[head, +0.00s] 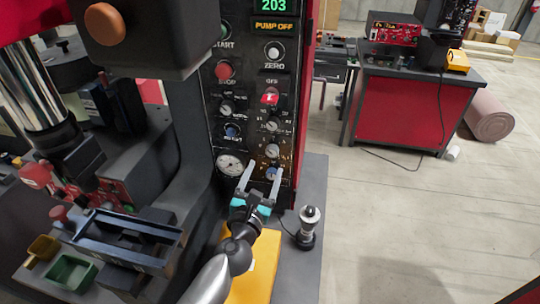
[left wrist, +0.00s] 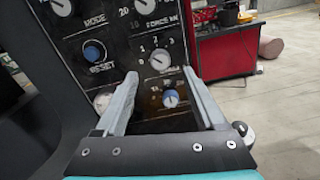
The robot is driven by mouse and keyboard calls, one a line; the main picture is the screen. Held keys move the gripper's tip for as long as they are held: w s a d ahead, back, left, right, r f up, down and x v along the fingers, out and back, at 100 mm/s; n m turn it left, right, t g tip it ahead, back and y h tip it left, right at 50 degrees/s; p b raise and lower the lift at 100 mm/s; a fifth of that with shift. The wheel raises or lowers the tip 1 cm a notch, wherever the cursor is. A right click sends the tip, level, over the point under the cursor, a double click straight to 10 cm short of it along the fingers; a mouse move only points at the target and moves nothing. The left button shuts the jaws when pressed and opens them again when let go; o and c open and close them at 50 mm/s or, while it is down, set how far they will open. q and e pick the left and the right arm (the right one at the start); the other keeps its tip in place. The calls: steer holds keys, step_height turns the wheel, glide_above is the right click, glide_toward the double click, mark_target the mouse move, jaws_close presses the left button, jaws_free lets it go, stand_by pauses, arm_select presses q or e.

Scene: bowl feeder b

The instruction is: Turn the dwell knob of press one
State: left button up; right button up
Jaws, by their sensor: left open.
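The black control panel of the press (head: 243,130) carries several knobs. My left gripper (head: 263,169) is open and empty before its lower right part, its fingers pointing at the panel. In the left wrist view, a light grey knob with a numbered scale (left wrist: 160,60) sits just beyond and between the fingertips (left wrist: 159,76). The word for dwell is not readable, so I cannot tell which is the dwell knob. Contact is not visible. My right gripper is not seen.
A round gauge (head: 230,165) is left of the fingers. A blue reset button (left wrist: 95,51) and the force knob (left wrist: 155,7) are nearby. A silver-and-black post (head: 308,226) stands right of my arm. A red bench (head: 400,105) is farther off, beyond open floor.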

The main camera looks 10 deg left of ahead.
mark_target(272, 153)
arm_select(q)
steer(key=shift+w+d+b, duration=0.1)
steer(key=shift+w+b, duration=0.2)
steer(key=shift+w, duration=2.8)
jaws_close()
